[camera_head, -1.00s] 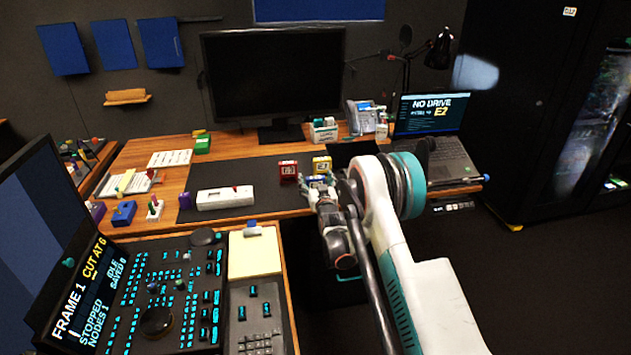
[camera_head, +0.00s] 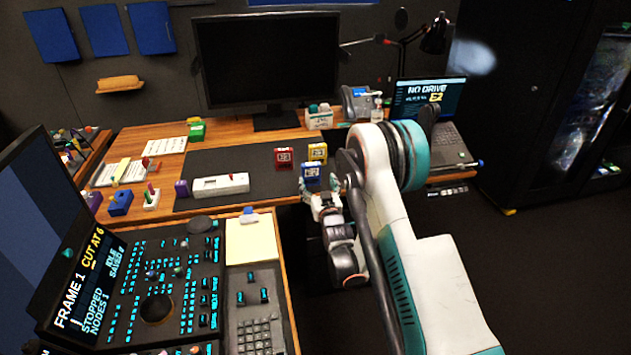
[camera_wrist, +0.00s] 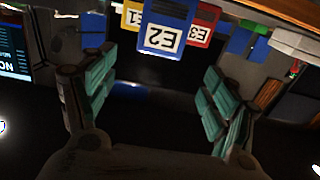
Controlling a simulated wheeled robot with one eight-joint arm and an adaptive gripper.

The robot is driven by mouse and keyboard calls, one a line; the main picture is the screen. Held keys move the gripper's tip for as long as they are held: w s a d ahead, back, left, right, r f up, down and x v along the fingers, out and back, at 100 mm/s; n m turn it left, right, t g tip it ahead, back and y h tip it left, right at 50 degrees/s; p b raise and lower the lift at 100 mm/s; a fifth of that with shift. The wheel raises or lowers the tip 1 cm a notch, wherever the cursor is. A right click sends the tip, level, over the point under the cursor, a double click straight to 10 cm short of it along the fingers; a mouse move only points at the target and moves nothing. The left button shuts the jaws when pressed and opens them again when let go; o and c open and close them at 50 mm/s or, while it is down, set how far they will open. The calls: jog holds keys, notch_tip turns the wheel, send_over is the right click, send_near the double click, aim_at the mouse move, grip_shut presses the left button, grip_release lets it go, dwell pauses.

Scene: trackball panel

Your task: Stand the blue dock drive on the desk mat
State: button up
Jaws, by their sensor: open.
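The blue dock drive (camera_head: 312,173) stands on the dark desk mat (camera_head: 262,178) near its front right edge. In the wrist view the blue drive (camera_wrist: 167,22), with a white E2 label, is at the top centre. My gripper (camera_head: 320,189) is just in front of it at the desk's front edge. In the wrist view my gripper (camera_wrist: 158,68) is open, its green-padded fingers wide apart and nothing between them. The drive is beyond the fingertips, apart from them. Its base is not clear in the wrist view.
A red drive (camera_head: 284,157) and a yellow drive (camera_head: 317,152) stand close behind the blue one. A white device (camera_head: 220,185) lies on the mat to the left. The monitor (camera_head: 268,62) is behind, the laptop (camera_head: 432,110) to the right. The mat's middle is clear.

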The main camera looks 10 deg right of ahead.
jog(key=s+r+g, duration=0.3)
jog(key=s+r, duration=0.4)
jog(key=r, duration=0.3)
jog(key=s+r+g, duration=0.2)
jog(key=s+r, duration=0.5)
jog(key=r, duration=0.3)
jog(key=s+g, duration=0.6)
jog(key=s, duration=2.7)
jog(key=shift+s+f+b, duration=0.2)
jog(key=shift+f+b, duration=0.1)
jog(key=shift+f, duration=0.1)
jog(key=shift+d, duration=0.1)
